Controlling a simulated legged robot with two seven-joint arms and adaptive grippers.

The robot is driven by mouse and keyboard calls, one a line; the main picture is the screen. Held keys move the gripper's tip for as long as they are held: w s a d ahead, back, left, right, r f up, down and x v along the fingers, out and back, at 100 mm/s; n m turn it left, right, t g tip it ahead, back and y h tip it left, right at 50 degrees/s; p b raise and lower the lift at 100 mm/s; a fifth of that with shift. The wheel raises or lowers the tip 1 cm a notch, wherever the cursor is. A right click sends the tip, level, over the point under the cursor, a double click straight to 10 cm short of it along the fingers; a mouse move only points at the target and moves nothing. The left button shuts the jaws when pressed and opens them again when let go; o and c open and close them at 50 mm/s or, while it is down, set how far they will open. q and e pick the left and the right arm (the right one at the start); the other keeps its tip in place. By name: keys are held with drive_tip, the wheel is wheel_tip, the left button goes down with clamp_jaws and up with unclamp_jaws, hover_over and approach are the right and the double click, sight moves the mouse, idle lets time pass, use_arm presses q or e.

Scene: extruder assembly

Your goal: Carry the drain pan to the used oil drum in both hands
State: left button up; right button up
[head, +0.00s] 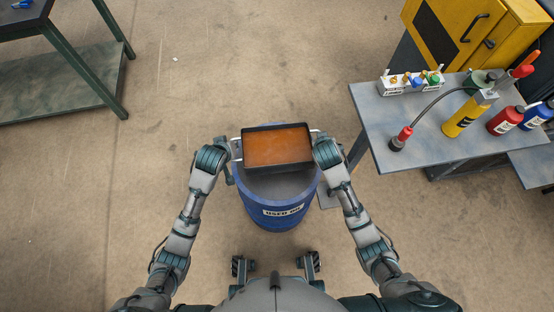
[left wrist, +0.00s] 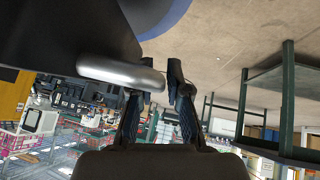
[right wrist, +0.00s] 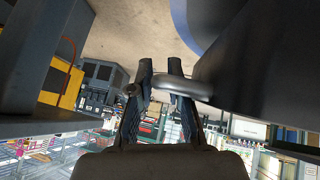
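The drain pan (head: 312,165) is a dark rectangular tray with orange-brown oil inside, looking about level over the far part of the used oil drum (head: 252,205). The blue drum stands upright with a "USED OIL" label towards me; its grey top is partly hidden by the pan. My left gripper (head: 234,149) is shut on the pan's left handle (left wrist: 120,72). My right gripper (head: 317,139) is shut on the right handle (right wrist: 185,86). From above I cannot tell the gap between pan and drum.
A grey table (head: 375,145) on the right carries bottles, a hose tool and a small rack. A yellow cabinet (head: 462,30) stands behind it. A green-legged bench (head: 70,85) is at the upper left. The floor between is mostly clear.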

use_arm(q)
drive_tip(key=o, duration=0.3)
drive_tip(key=shift+a, duration=0.15)
use_arm(e)
drive_tip(key=o, duration=0.3)
drive_tip(key=shift+d+r, duration=0.1)
drive_tip(key=shift+d, duration=0.1)
drive_tip(key=shift+a, duration=0.1)
use_arm(q)
drive_tip(key=shift+r, duration=0.15)
use_arm(e)
drive_tip(key=shift+a, duration=0.1)
drive_tip(key=shift+s+a+r, duration=0.1)
drive_tip(key=shift+s+r, duration=0.05)
use_arm(q)
drive_tip(key=v, duration=1.1)
drive_tip(key=shift+s+r, duration=0.25)
use_arm(e)
drive_tip(key=v, duration=1.1)
drive_tip(key=shift+s, duration=0.2)
